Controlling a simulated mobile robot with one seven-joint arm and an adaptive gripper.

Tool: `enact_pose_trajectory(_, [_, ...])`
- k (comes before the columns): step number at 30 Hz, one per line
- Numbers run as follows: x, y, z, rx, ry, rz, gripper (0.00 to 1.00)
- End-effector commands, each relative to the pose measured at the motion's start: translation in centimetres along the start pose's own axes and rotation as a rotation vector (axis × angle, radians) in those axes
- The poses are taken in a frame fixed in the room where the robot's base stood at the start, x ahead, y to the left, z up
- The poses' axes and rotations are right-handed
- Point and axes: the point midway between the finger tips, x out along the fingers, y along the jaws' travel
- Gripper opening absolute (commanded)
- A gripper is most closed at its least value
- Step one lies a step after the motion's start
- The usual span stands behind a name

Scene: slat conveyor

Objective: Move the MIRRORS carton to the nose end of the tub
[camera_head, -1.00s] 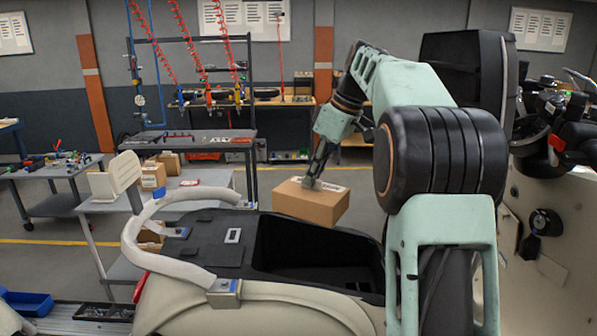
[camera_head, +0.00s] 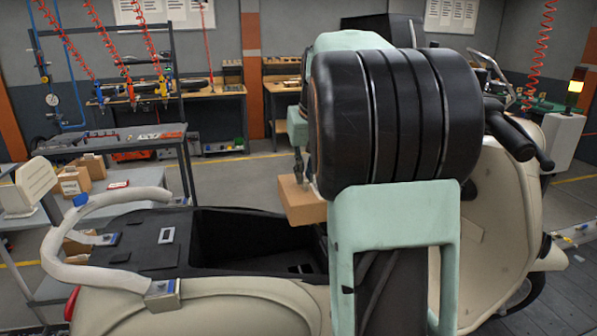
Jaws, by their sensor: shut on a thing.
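My gripper (camera_head: 299,168) is shut on a brown cardboard carton (camera_head: 300,206), holding it from above. The carton's right part is hidden behind my arm, and no lettering on it can be read here. The carton shows at the far right of the black open tub (camera_head: 248,235) in the cream scooter body, toward the handlebar end. It looks raised; I cannot tell if it is over the tub or beyond its far rim. The tub's right end is hidden by my arm, and the visible part of its floor looks bare.
A curved pale grab rail (camera_head: 62,262) rises around the scooter's tail, left of the tub. More cartons (camera_head: 75,182) sit on a grey cart behind it. The handlebar (camera_head: 515,135) stands at the right. Open floor lies behind the scooter.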

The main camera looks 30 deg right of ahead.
Motion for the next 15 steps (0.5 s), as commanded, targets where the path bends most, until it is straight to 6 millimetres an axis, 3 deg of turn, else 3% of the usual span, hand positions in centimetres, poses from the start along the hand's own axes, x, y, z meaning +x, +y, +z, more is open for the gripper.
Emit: enact_pose_trajectory(15, [5.1, 0.0, 2.1, -0.003, -0.001, -0.001, 0.00])
